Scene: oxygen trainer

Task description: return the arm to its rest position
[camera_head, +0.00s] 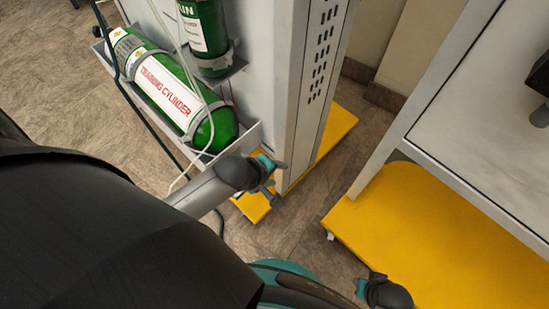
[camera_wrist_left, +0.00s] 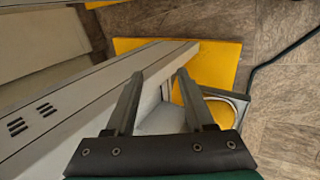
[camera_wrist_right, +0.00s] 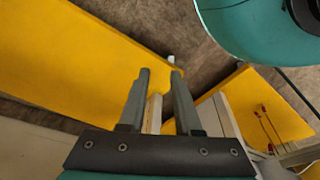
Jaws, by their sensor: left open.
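My left gripper (camera_head: 274,180) is beside the lower corner of the grey cabinet (camera_head: 298,90), above the floor and a yellow base plate. In the left wrist view its two fingers (camera_wrist_left: 160,72) stand apart with nothing held between them. A pale grey surface shows beyond the fingers. My right gripper (camera_head: 362,288) shows only partly at the bottom of the head view, by the yellow base of the right-hand unit. In the right wrist view its fingers (camera_wrist_right: 160,72) are apart, with no held object visible; a pale post shows behind them.
A green training cylinder (camera_head: 165,88) lies in a bracket on the cabinet's side, close to my left arm. Another green cylinder (camera_head: 205,35) stands upright above it. Hoses hang down here. A yellow-based unit (camera_head: 420,225) stands at right. Bare floor (camera_head: 275,235) separates the two units.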

